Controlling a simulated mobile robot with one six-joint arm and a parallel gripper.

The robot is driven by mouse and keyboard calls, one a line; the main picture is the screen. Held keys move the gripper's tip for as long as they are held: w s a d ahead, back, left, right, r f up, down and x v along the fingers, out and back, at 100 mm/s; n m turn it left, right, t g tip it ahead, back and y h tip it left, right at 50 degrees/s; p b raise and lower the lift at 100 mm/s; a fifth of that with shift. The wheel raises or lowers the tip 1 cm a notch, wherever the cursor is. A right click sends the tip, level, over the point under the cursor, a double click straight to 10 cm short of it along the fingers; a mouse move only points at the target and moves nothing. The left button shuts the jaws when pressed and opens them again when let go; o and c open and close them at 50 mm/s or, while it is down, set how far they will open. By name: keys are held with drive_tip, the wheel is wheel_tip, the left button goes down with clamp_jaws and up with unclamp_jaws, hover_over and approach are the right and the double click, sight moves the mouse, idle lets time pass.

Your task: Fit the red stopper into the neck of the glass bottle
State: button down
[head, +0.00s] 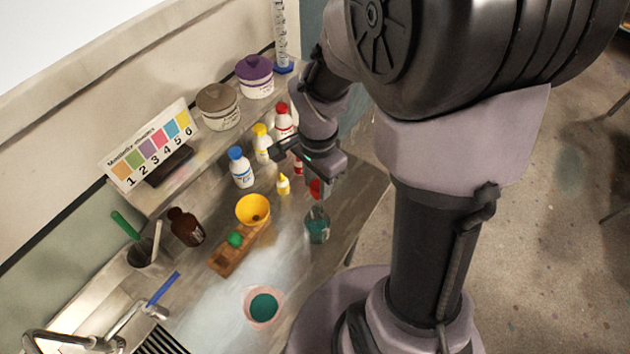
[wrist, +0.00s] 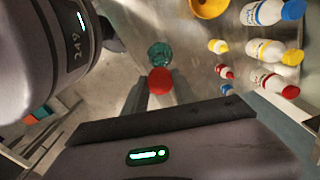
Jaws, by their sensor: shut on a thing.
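The glass bottle (head: 317,228) holds teal liquid and stands upright near the right edge of the worktop. In the wrist view its teal body (wrist: 159,52) shows just beyond the stopper. My gripper (head: 317,181) points down over the bottle and is shut on the red stopper (head: 315,189). The stopper's red top (wrist: 159,81) shows between the fingertips in the wrist view. In the head view the stopper is at or just above the neck. I cannot tell whether it touches the neck, because stopper and fingers partly hide the mouth.
A small yellow dropper bottle (head: 283,185) and several capped white bottles stand behind. A bowl of teal liquid (head: 264,307) is in front. The worktop's right edge is close.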

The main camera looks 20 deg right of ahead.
drive_tip(key=shift+f+b, duration=4.2)
drive_tip(key=shift+f, duration=0.15)
drive_tip(key=c, duration=0.9)
unclamp_jaws()
wheel_tip(320, 180, up, 18)
drive_tip(key=p, duration=0.5)
drive_tip(key=shift+f, duration=0.2)
drive_tip(key=shift+f, duration=0.1)
drive_tip(key=s+a+f+n+t+b, duration=0.2)
drive_tip(key=s+f+n+b, duration=0.1)
drive_tip(key=b, duration=0.2)
drive_tip(key=s+a+f+n+t+y+b, duration=0.1)
drive_tip(key=s+a+f+n+t+b, duration=0.1)
drive_tip(key=b, duration=0.4)
drive_tip(key=s+a+f+n+t+y+b, duration=0.1)
drive_tip(key=s+a+f+n+b, duration=0.2)
drive_tip(key=s+f+n+b, duration=0.2)
drive_tip(key=shift+s+a+f+t+b, duration=0.15)
drive_tip(key=shift+a+f+t+b, duration=0.25)
drive_tip(key=shift+f+b, duration=0.2)
